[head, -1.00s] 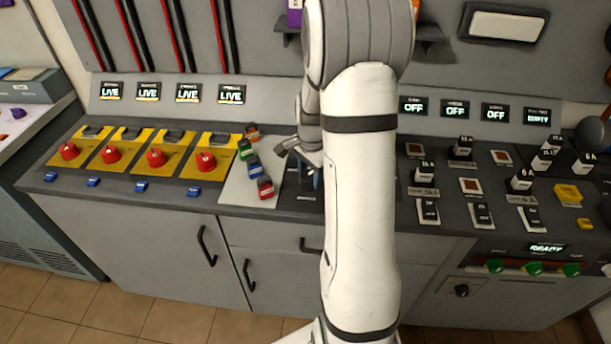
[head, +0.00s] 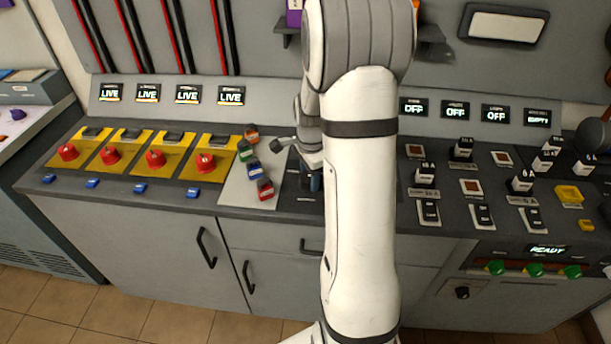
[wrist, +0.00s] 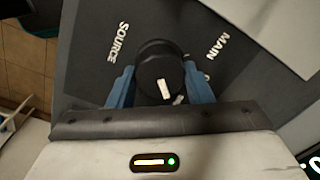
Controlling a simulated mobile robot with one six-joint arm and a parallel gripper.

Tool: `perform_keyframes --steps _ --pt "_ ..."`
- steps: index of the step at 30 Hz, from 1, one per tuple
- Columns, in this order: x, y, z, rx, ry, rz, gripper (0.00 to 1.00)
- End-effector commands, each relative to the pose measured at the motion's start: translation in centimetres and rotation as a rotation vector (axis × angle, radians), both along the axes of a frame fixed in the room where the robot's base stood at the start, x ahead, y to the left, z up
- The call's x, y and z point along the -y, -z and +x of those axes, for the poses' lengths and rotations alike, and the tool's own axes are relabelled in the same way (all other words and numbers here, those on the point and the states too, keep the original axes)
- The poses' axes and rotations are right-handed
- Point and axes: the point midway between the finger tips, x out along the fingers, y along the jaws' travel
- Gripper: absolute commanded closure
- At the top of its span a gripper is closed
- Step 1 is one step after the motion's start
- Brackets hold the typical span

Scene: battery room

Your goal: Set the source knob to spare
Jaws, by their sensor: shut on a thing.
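The source knob (wrist: 155,70) is round and black with a white mark on its top, and it sits on a dark panel in the wrist view. The mark lies on the side toward my gripper's palm. The words SOURCE and MAIN are printed on the panel to either side of the knob. No "spare" label is readable. My gripper (wrist: 160,78) has its two blue fingers on opposite sides of the knob, shut on it. In the head view my gripper (head: 314,182) is at the dark panel, and my arm hides most of the knob.
Several red knobs (head: 155,158) on yellow plates stand left. Small coloured blocks (head: 255,172) lie on a pale plate beside my gripper. Several black switches (head: 463,149) stand right. A LIVE display (head: 231,95) and an OFF display (head: 455,109) are on the back panel.

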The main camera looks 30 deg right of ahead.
Motion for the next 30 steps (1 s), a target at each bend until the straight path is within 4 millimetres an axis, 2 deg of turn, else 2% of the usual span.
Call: perform_keyframes --steps 1,2,9,16,19,30 --pt "-0.2 -0.1 0.2 0.006 0.001 0.001 0.77" --pt "-0.2 -0.1 0.2 0.007 0.001 0.001 0.52" --pt "-0.1 -0.1 0.1 0.004 0.000 0.000 0.32" --pt "0.0 -0.1 0.1 0.003 0.000 0.000 0.32" --pt "0.0 -0.8 0.1 0.005 0.000 -0.001 0.32" --pt "0.0 -6.6 0.1 0.007 0.000 -0.001 0.32"
